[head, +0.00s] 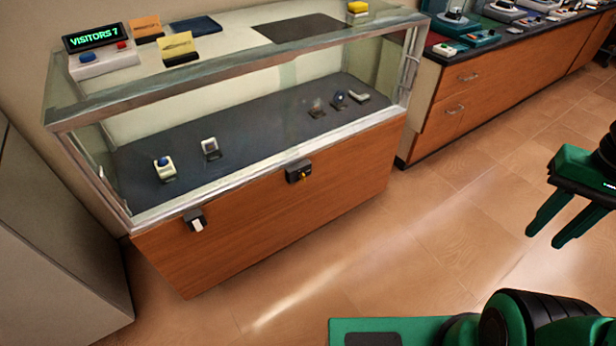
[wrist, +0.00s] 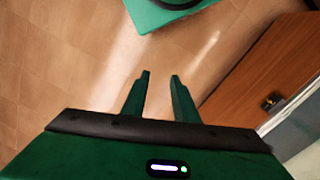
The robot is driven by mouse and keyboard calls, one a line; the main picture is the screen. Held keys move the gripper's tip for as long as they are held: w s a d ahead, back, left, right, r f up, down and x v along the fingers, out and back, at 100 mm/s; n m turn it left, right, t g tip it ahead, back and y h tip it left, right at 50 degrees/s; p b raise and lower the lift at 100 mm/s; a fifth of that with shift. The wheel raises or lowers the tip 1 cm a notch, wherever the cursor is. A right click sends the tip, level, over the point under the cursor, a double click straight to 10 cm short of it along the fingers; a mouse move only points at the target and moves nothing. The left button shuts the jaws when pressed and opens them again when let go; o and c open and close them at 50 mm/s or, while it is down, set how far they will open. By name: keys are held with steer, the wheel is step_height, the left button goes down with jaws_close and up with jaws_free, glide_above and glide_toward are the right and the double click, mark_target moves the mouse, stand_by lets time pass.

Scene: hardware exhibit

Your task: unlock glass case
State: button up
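The glass case (head: 250,195) has a wooden lower front and a metal-framed glass top. A dark lock (head: 299,172) with a small brass-coloured part sits on its front near the middle. A second dark fitting with a white part (head: 196,221) is on the front at the left. My gripper (head: 548,238) is at the right of the head view, over the floor and well away from the case. In the wrist view my gripper (wrist: 159,76) has its two fingers apart with only floor between them. The wooden front (wrist: 255,75) shows at the right there.
Several small items stand on the dark shelf (head: 240,185) inside the case. A visitor counter (head: 100,50) and several small blocks or cards are on top. A wooden drawer counter (head: 475,95) stands at the right. A grey panel (head: 50,260) is at the left. The floor (head: 400,250) before the case is clear.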

mark_target(303, 177)
steer(key=w+a+f+n+t+y, duration=0.1)
steer(key=w+a+f+n, duration=0.35)
steer(key=w, duration=0.35)
steer(key=w+a+f+n+t+y, duration=0.1)
steer(key=w+a+f+n+t, duration=0.25)
steer(key=w, duration=0.55)
steer(key=w+a+f+n+g+y, duration=0.1)
steer(key=w+a+f+n, duration=0.25)
steer(key=w+a, duration=0.35)
steer(key=w+a+f+n+t+y, duration=0.25)
steer(key=w+a+f, duration=0.2)
steer(key=a, duration=0.45)
steer(key=w+a+f+n+t+y, duration=0.15)
steer(key=w+a+f+y, duration=0.35)
steer(key=a, duration=0.5)
steer(key=w+a+f+m+t+h, duration=0.1)
steer(key=w+a+f+t+h, duration=0.1)
steer(key=f, duration=0.4)
steer(key=w+a+f+m+t+h, duration=0.1)
steer(key=f+t, duration=0.1)
steer(key=f, duration=0.4)
steer(key=x, duration=1)
steer(key=shift+w, duration=0.35)
steer(key=shift+a, duration=0.1)
steer(key=shift+c, duration=0.7)
